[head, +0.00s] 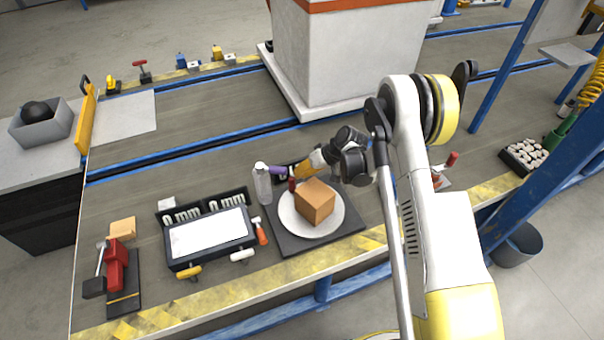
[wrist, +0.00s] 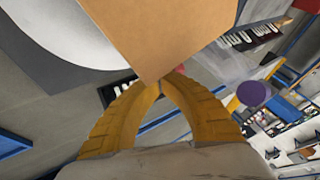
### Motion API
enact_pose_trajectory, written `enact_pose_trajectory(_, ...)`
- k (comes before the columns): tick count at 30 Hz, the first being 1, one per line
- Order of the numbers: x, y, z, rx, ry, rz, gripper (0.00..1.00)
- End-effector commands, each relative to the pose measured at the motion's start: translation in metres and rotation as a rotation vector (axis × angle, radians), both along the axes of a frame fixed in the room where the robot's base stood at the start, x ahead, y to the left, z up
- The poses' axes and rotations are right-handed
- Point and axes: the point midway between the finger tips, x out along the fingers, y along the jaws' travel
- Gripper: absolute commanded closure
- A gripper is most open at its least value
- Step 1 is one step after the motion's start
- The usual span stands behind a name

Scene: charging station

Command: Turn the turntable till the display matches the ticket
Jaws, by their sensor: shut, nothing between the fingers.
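The turntable is a white disc (head: 335,226) on a dark square base (head: 290,245). A brown box (head: 315,203) sits on it, and it also fills the top of the wrist view (wrist: 165,30). I cannot identify the ticket for certain. My gripper (head: 298,170) is shut and empty at the far side of the box. In the wrist view its yellow fingers (wrist: 161,84) meet just at the box's lower corner; whether they touch it is unclear.
A red clamp (head: 116,264) is further left. A large white cabinet (head: 345,60) stands behind.

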Motion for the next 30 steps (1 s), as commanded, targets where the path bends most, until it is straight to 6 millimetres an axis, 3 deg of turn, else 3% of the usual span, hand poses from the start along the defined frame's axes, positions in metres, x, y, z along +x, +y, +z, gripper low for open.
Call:
enact_pose_trajectory(18, -0.012, 0.023, 0.0, 0.0, 0.001, 0.271, 1.0)
enact_pose_trajectory(30, -0.018, 0.03, 0.0, 0.0, 0.0, 0.267, 1.0)
